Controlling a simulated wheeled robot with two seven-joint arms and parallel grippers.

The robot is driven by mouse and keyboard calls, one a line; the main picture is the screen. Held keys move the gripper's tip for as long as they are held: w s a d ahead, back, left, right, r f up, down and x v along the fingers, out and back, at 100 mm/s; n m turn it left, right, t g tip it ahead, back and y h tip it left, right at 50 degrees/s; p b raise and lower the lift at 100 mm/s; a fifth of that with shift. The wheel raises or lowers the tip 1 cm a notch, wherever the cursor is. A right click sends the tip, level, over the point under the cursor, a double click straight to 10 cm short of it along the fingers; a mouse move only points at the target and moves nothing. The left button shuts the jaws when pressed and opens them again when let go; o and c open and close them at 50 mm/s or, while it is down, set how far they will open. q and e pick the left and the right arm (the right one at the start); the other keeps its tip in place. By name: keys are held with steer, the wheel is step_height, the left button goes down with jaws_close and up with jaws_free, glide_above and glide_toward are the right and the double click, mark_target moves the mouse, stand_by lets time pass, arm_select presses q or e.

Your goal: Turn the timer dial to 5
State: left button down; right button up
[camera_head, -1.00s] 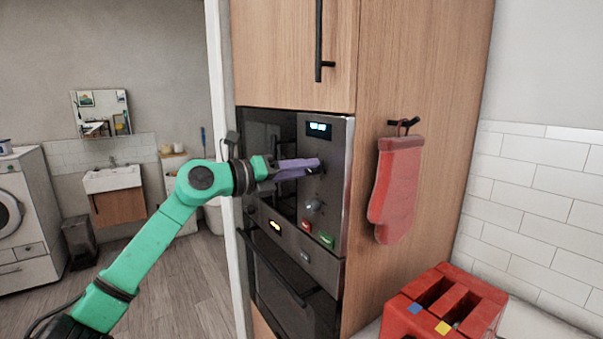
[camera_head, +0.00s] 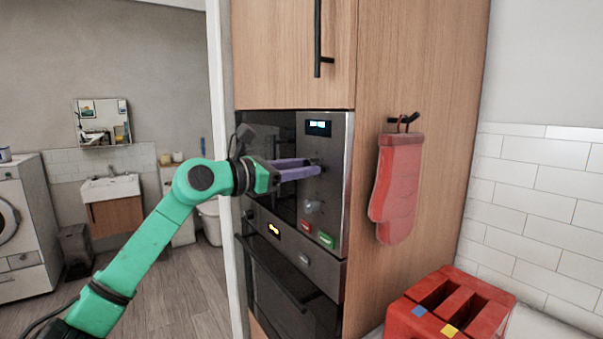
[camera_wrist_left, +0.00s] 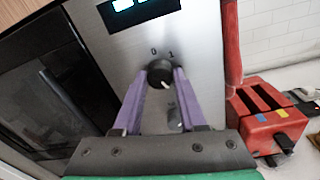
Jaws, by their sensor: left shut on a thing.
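The microwave's steel control panel (camera_head: 335,190) is at the middle of the head view, with a lit display (camera_head: 318,127) at its top. Just below the display is the black timer dial (camera_wrist_left: 159,73), seen in the left wrist view between marks 0 and 1, with a pale pointer on its face. My left gripper (camera_head: 318,168) has long purple fingers; in the left wrist view its fingertips (camera_wrist_left: 162,74) are on either side of the dial, shut on it. In the head view the fingers mostly hide the dial. My right gripper is not in view.
A second knob (camera_head: 312,206) and red and green buttons (camera_head: 326,240) are lower on the panel. A red oven mitt (camera_head: 397,185) hangs on the cabinet side. A red toaster (camera_head: 450,300) stands at lower right. A cabinet handle (camera_head: 319,45) is above.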

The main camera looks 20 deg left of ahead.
arm_select(q)
steer(key=m+b, duration=0.1)
steer(key=m, duration=0.5)
steer(key=m+b, duration=0.2)
steer(key=m, duration=0.5)
steer(key=m+b, duration=0.1)
steer(key=m, duration=0.5)
steer(key=shift+f+m+h+b, duration=0.25)
steer(key=shift+m+h+b, duration=0.05)
steer(key=shift+h+b, duration=0.1)
steer(key=shift+c, duration=2.4)
jaws_free()
steer(key=shift+r, duration=0.1)
